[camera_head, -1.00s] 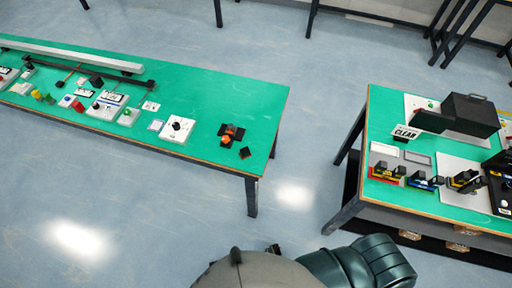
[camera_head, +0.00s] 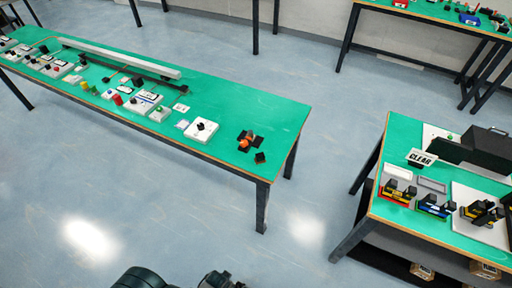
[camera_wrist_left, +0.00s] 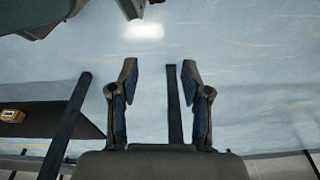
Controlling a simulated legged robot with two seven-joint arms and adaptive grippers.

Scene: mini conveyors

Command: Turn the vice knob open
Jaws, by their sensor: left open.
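A black and yellow device (camera_head: 482,213) stands on a white plate on the right table; it may be the vice, but it is too small to tell. A small orange and black object (camera_head: 245,142) lies near the right end of the left table. I cannot make out a vice knob for sure. My right gripper does not show.
The long green left table (camera_head: 275,112) carries several small switches, blocks and a grey rail (camera_head: 120,57). Open blue floor lies between the tables.

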